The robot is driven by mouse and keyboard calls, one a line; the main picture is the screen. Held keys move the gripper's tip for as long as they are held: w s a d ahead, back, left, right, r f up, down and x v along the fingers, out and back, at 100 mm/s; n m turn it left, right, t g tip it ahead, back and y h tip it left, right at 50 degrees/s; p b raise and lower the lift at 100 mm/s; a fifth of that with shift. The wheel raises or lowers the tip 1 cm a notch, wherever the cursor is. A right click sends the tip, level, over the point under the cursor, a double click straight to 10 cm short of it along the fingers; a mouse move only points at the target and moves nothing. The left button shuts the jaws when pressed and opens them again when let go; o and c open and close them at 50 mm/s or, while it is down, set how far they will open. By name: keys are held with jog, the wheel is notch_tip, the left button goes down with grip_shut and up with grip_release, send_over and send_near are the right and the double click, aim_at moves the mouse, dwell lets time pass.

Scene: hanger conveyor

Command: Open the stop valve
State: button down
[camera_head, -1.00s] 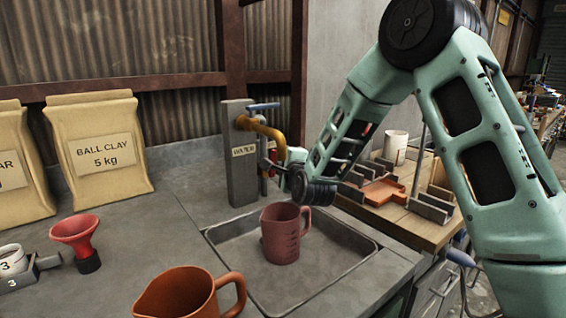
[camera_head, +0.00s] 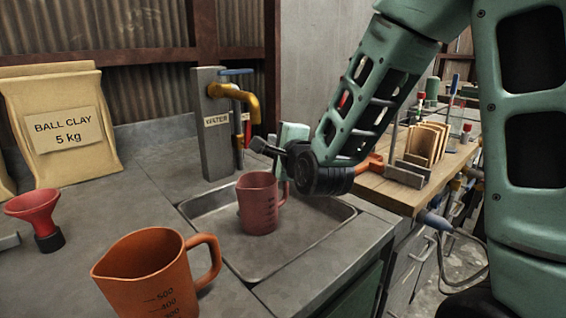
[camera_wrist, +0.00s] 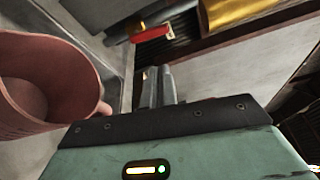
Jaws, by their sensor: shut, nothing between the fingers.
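The water tap has a brass spout (camera_head: 237,93) and a blue handle (camera_head: 236,72) on a grey post (camera_head: 217,145) labelled WATER. A red lever (camera_head: 248,132) sits on the upright pipe below the spout; it also shows in the wrist view (camera_wrist: 152,34) on a dark pipe. I cannot tell for sure which handle is the stop valve. My gripper (camera_head: 256,145) is shut and empty, just right of the pipe and above the sink. Its fingertips in the wrist view (camera_wrist: 158,72) are apart from the red lever.
A red measuring jug (camera_head: 259,205) stands in the sink (camera_head: 305,243), close beside my gripper. An orange jug (camera_head: 145,275) stands on the counter in front. A red funnel (camera_head: 33,208) and a clay bag (camera_head: 62,125) are at left. A wooden bench (camera_head: 400,192) is at right.

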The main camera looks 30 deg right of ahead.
jog(key=shift+s+a+b, duration=0.2)
jog(key=shift+s+b, duration=0.9)
jog(key=shift+b, duration=0.5)
jog(key=shift+s+a+b, duration=0.15)
jog(key=shift+s+b, duration=0.95)
jog(key=shift+b, duration=0.45)
